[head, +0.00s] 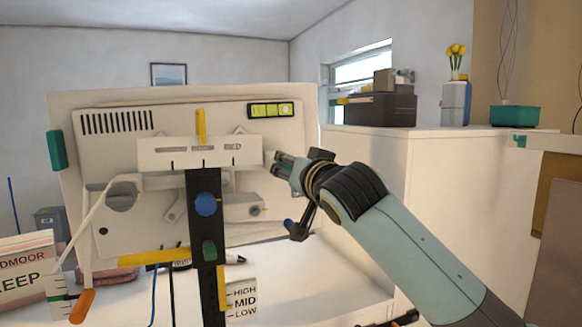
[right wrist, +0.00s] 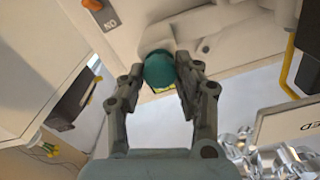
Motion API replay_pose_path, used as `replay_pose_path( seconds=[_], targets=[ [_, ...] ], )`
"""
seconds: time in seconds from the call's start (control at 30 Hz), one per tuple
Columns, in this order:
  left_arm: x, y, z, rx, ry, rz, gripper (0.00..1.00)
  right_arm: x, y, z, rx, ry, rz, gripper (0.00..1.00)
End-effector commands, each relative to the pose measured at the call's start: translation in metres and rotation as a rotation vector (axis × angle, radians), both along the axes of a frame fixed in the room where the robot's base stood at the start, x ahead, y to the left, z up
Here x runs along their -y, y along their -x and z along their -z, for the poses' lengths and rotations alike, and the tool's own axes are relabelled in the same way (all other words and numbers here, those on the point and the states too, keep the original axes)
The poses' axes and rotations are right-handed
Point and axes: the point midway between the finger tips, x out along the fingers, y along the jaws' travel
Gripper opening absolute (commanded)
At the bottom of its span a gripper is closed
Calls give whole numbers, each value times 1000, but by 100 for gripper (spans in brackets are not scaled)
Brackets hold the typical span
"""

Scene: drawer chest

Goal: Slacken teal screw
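The teal screw (right wrist: 160,70) shows in the right wrist view as a round teal head on the pale casing. My right gripper (right wrist: 160,78) has its two fingers drawn in on either side of it, with the right finger against its edge and the left one at or very near it. In the head view my right gripper (head: 275,166) is at the right side of the white panel (head: 245,185). The screw itself is hidden there behind the fingers. My left gripper is not in view.
A black upright bar (head: 206,265) with a blue knob (head: 206,205) stands before the panel. A yellow upright piece (head: 201,126) is above it, and a yellow-black bar (head: 150,257) is low at left. A white cabinet (head: 450,190) stands behind my right arm.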

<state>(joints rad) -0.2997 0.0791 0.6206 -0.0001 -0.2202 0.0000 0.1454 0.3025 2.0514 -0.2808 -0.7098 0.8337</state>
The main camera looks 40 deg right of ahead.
Motion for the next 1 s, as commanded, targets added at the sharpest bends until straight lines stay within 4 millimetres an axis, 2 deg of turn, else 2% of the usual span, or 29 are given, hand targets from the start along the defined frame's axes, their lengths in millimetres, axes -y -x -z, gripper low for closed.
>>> replay_pose_path(
  seconds=[0.03, 0.2, 0.57, 1.0],
  targets=[
    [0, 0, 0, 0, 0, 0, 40, 0, 0, 0, 0, 0, 0, 21],
    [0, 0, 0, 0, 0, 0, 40, 0, 0, 0, 0, 0, 0, 0],
    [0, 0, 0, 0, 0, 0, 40, 0, 0, 0, -15, 61, 0, 0],
    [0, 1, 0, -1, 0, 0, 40, -2, 0, 0, -96, 401, 0, 0]
  ],
)
